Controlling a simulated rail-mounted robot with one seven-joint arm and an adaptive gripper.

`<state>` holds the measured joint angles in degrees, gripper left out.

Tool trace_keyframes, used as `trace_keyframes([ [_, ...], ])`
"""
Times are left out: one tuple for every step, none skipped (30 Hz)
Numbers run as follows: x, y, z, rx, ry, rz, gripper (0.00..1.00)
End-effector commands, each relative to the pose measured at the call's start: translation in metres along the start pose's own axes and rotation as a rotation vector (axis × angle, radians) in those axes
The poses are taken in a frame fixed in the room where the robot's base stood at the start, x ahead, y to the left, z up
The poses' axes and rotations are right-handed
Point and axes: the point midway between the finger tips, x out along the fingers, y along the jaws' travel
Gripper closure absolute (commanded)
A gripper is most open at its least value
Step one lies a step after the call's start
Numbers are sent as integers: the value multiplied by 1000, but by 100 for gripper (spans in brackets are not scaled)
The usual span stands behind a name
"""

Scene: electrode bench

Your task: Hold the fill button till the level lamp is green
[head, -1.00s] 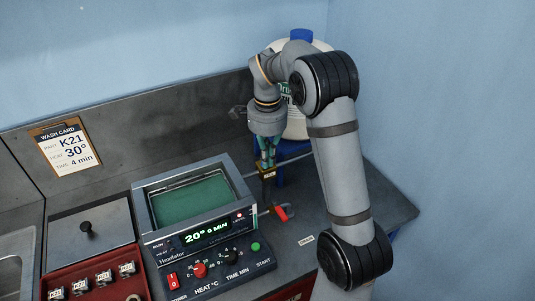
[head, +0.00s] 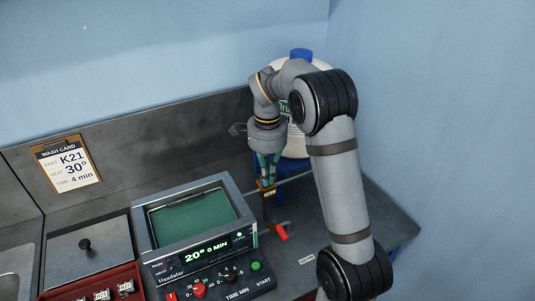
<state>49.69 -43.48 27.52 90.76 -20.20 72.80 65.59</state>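The ultrasonic bath (head: 165,235) stands on the bench with a green-looking basin. Its front panel shows a lit display (head: 207,248) reading 20° and 0 MIN. A small level lamp (head: 239,236) at the panel's upper right looks pale green, though it is tiny. My gripper (head: 267,180) points down just right of the bath, its fingertips at the small brass-coloured fill fitting (head: 267,188). The fingertips hide the button itself, so I cannot tell whether it is pressed. The fingers look close together; whether they are fully shut is unclear.
A red-handled drain valve (head: 281,232) sits below the fill fitting. A large white container (head: 318,70) with a blue cap stands behind my arm. The wash card (head: 66,165) leans at the back left. A red rack (head: 110,285) is front left.

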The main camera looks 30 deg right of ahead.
Motion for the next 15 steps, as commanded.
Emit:
trace_keyframes([
  [-11,2,1,2,-2,6,100],
  [-17,2,1,2,-1,4,100],
  [-26,2,1,1,-1,1,100],
  [-34,2,1,1,-1,-2,100],
  [-42,1,1,0,0,-5,100],
  [-45,0,1,0,1,-10,100],
  [-50,-1,0,1,2,-13,100],
  [-57,-1,1,0,1,-14,100],
  [-67,-1,1,1,2,-13,100],
  [-74,-1,1,0,1,-14,100],
  [-81,-1,1,1,1,-14,100],
  [-90,-1,1,1,2,-14,100],
  [-96,-1,1,0,1,-13,100],
  [-102,-1,0,0,2,-14,100],
  [-109,-1,1,0,2,-14,100],
])
